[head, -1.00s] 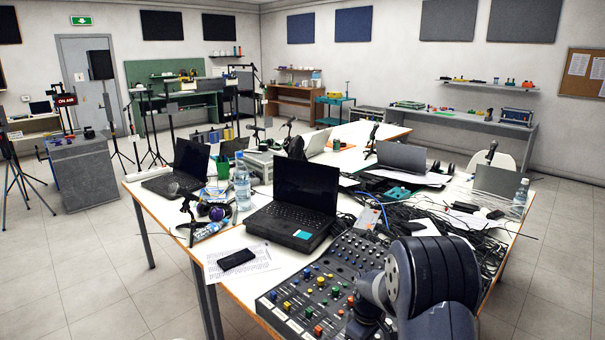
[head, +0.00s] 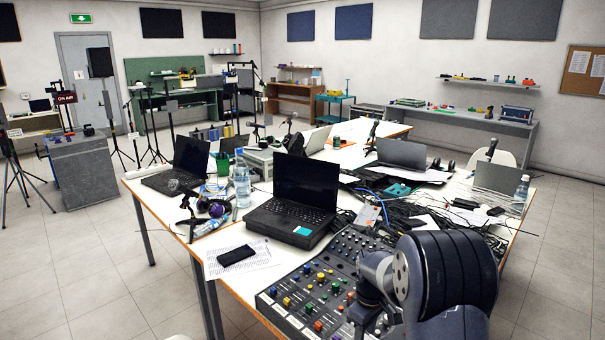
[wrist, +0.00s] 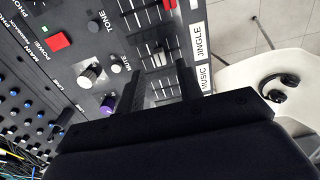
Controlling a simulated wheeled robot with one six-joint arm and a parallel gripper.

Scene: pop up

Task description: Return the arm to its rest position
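My gripper (wrist: 158,80) shows in the wrist view with its two dark fingers apart and nothing seen between them. It is over the edge of a dark mixing console (wrist: 115,25) with a red button, a white knob, a purple knob and faders; I cannot tell whether the fingers touch it. A label strip on its edge reads MUSIC and JINGLE. In the head view my arm (head: 450,275) is bent at the lower right, in front of the same console (head: 335,265), and the gripper itself is hidden.
A white table (head: 225,268) carries laptops, a phone (head: 236,256), bottles and tangled cables (head: 400,215) close to my arm. A white chair (wrist: 235,75) with black headphones (wrist: 280,87) stands beside the console in the wrist view. Open floor (head: 90,270) lies left of the table.

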